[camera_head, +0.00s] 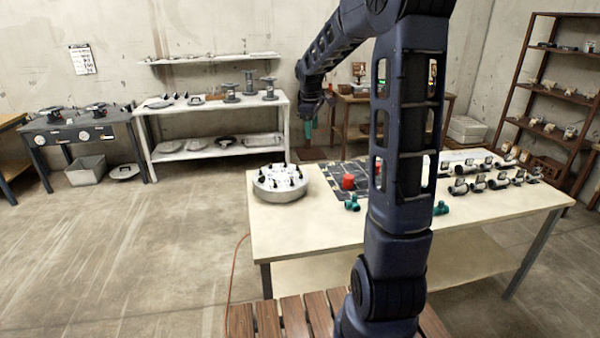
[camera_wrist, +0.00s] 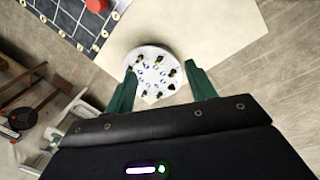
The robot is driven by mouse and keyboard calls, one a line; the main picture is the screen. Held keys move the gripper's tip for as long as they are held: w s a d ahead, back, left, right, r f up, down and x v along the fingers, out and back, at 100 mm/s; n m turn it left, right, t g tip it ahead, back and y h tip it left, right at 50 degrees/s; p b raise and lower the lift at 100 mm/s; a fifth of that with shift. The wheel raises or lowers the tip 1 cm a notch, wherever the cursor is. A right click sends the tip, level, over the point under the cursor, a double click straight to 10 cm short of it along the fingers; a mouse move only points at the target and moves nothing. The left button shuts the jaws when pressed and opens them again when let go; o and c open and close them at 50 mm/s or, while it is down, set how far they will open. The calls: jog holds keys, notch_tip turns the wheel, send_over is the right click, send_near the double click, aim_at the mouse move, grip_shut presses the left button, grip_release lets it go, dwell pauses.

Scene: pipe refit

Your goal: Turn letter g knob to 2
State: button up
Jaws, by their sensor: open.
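A round grey-white unit (camera_head: 281,184) with a ring of several small black knobs stands at the left end of the pale workbench. It also shows in the wrist view (camera_wrist: 140,58), where the knobs circle its top face. The letters by the knobs are too small to read, so I cannot tell which is the g knob. My gripper (camera_head: 308,132) is up in the air above and behind the round unit. In the wrist view its two green fingers (camera_wrist: 160,82) are spread apart, with nothing between them, and the round unit lies beyond their tips.
White shelving (camera_head: 215,117) stands behind. Floor at the left is mostly clear.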

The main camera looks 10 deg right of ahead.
jog(key=w+f+n+g, duration=0.1)
jog(key=w+f+n, duration=0.3)
jog(key=w+f, duration=0.55)
jog(key=n, duration=0.2)
send_near(300, 172)
jog(key=shift+g+y, duration=0.3)
jog(key=shift+y, duration=0.1)
jog(key=f, duration=0.9)
jog(key=shift+w+d, duration=0.2)
jog(key=shift+d, duration=0.15)
jog(key=c, duration=1)
